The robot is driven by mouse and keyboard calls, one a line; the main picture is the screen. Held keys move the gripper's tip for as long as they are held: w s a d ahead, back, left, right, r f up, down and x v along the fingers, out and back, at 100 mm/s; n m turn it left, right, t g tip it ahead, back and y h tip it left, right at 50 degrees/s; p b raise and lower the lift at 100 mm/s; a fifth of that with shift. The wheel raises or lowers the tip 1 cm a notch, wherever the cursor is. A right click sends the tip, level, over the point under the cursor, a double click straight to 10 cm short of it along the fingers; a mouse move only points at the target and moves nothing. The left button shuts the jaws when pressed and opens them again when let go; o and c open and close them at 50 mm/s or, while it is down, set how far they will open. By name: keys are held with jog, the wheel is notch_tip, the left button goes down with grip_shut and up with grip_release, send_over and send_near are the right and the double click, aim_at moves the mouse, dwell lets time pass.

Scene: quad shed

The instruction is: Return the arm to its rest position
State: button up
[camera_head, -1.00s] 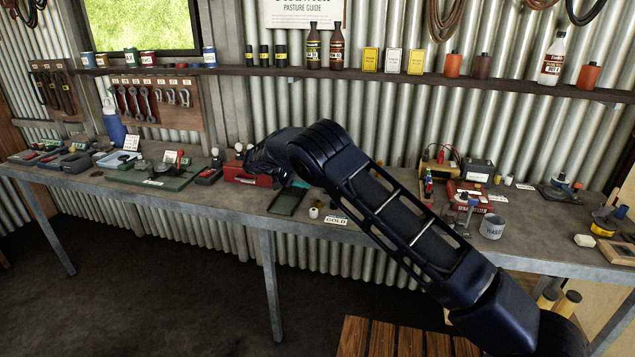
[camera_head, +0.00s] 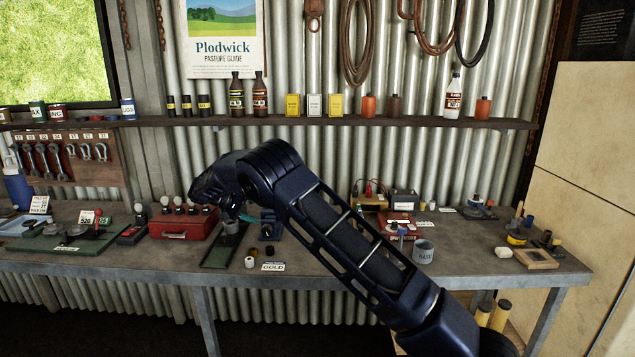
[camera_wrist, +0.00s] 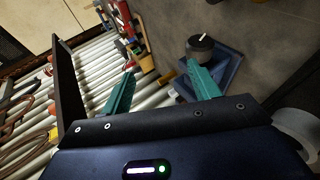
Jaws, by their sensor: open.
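My dark blue arm reaches across the head view from the lower right, over the workbench (camera_head: 330,278). My gripper (camera_wrist: 162,90) shows in the wrist view with its two teal fingers spread wide and nothing between them. In the head view, a bit of teal finger (camera_head: 247,218) shows below the arm's end, and the rest is mostly hidden by the arm. A blue block-like base (camera_wrist: 222,72) with a round dark top (camera_wrist: 199,48) lies just beyond the right finger in the wrist view. I cannot tell whether they touch.
A shelf (camera_head: 330,121) with bottles and tins runs along the corrugated wall behind. Bare bench shows right of the mug.

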jog(key=s+d+r+g+y, duration=0.15)
jog(key=d+r, duration=0.35)
jog(key=d, duration=0.5)
jog(key=d+r+m+g+y, duration=0.15)
jog(key=d+r, duration=0.35)
jog(key=d, duration=0.5)
jog(key=s+d+r+g+y, duration=0.1)
jog(key=d+r+y, duration=0.2)
jog(key=d+r, duration=0.55)
jog(key=s+d+r+y, duration=0.1)
jog(key=s+d+y, duration=0.1)
jog(key=s+d, duration=0.5)
jog(key=s+d+r+y, duration=0.1)
jog(key=s+d, duration=0.3)
jog(key=d, duration=0.5)
jog(key=s+d+f+t, duration=0.1)
jog(key=s+d, duration=0.2)
jog(key=s, duration=0.5)
jog(key=s+d+f+t+y, duration=0.1)
jog(key=s+d+t, duration=0.1)
jog(key=s, duration=0.6)
jog(key=s+d+f+m+t+y, duration=0.1)
jog(key=s+d, duration=0.3)
jog(key=s, duration=0.4)
jog(key=shift+s+f+t, duration=0.3)
jog(key=shift+s+f, duration=0.05)
jog(key=shift+f, duration=0.2)
